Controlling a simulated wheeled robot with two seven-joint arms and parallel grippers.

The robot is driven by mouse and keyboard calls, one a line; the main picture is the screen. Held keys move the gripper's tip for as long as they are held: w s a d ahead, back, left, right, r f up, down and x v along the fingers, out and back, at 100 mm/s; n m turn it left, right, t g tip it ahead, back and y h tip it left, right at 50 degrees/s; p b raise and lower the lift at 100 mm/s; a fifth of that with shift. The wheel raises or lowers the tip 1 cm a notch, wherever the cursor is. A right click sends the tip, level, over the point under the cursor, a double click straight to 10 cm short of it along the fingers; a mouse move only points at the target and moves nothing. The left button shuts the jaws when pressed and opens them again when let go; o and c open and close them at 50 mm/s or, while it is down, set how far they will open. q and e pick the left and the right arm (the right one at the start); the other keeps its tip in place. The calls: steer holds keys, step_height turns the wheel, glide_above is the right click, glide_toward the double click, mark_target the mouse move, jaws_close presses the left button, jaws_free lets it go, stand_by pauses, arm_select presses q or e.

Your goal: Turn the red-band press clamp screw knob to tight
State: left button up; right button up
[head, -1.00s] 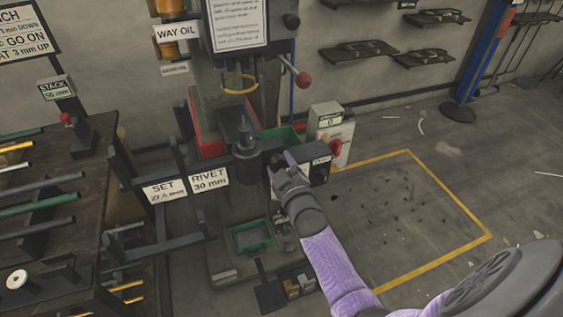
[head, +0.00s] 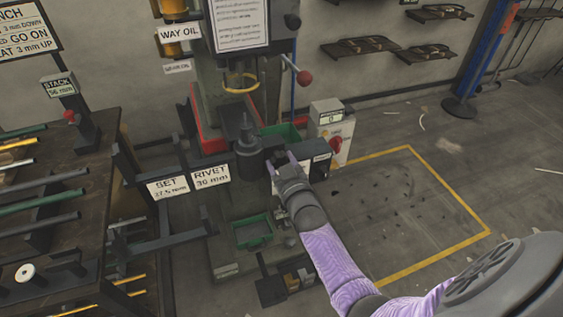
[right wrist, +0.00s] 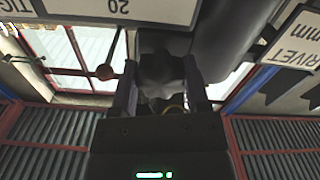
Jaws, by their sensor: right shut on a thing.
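The press (head: 222,105) with a red band (head: 203,135) at its lower column stands in the middle of the head view. My right gripper (head: 281,161) is at the right side of its dark round head. In the right wrist view my right gripper (right wrist: 162,88) is shut on a dark lobed knob (right wrist: 165,72), with one finger on each side of it. The knob is mostly hidden by the fingers in the head view. A white plate (right wrist: 120,10) reading "20" and part of "TIG" shows upside down beside the knob. My left gripper is not in view.
A dark box with a white label (head: 321,157) sits just right of my gripper. A grey switch box with a red knob (head: 335,144) stands behind it. The SET and RIVET signs (head: 210,177) are at the left. A rod rack (head: 60,195) fills the left side. Yellow-lined floor (head: 410,205) is open.

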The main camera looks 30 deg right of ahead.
steer(key=shift+f, duration=0.1)
steer(key=o, duration=1.2)
steer(key=shift+o, duration=0.4)
steer(key=p+v, duration=0.1)
steer(key=v, duration=0.1)
steer(key=p+v, duration=0.1)
steer(key=v, duration=0.2)
steer(key=shift+r, duration=0.25)
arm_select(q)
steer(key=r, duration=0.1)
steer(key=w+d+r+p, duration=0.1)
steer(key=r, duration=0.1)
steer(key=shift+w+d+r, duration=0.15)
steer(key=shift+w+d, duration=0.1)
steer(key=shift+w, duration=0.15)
arm_select(e)
glide_toward(282, 164)
steer(key=shift+w+d+f, duration=0.1)
steer(key=shift+w+f, duration=0.1)
